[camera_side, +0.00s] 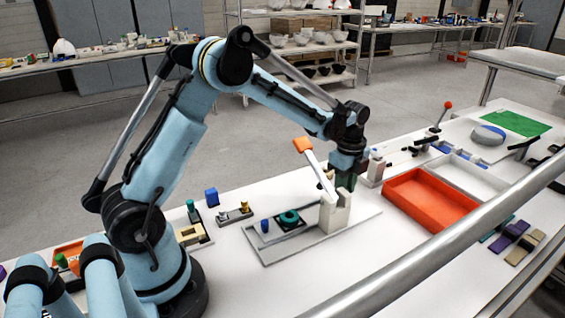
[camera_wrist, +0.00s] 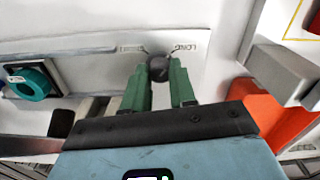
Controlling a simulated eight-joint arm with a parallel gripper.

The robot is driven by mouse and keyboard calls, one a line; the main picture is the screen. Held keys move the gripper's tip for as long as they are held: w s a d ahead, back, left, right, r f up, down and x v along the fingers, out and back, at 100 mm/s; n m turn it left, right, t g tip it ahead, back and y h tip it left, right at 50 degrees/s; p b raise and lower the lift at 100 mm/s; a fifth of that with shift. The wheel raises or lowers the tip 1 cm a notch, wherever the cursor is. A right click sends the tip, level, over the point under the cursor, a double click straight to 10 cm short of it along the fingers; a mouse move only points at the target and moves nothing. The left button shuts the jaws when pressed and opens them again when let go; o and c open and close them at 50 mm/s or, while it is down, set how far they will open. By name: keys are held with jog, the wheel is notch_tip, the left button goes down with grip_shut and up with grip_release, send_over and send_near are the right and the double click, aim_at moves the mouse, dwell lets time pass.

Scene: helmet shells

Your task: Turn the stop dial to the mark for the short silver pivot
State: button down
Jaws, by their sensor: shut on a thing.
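The stop dial is a small dark round knob (camera_wrist: 158,67) on a pale panel in the wrist view. Two small printed labels sit above it, one to each side; the right label (camera_wrist: 186,47) seems to read LONG, and the left label (camera_wrist: 131,48) is too blurred to read surely. My gripper (camera_wrist: 160,78) has its green fingers on either side of the knob, shut on it. Which label the dial points to is unclear. In the side view my gripper (camera_side: 345,181) is low behind the white press stand, which hides the dial. A small grey holder (camera_side: 234,216) carries a silver pivot (camera_side: 223,213) and a gold pivot (camera_side: 244,206).
The press has an orange-tipped lever (camera_side: 303,145) close left of my gripper. A teal ring part (camera_side: 289,218) sits on its base plate. An orange tray (camera_side: 432,199) stands to the right. A metal rail (camera_side: 440,250) crosses the front.

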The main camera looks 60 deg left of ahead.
jog(key=shift+n, duration=2.8)
jog(key=c, duration=0.9)
grip_release()
jog(key=shift+r, duration=0.15)
notch_tip(320, 180, up, 12)
jog(key=shift+f, duration=0.1)
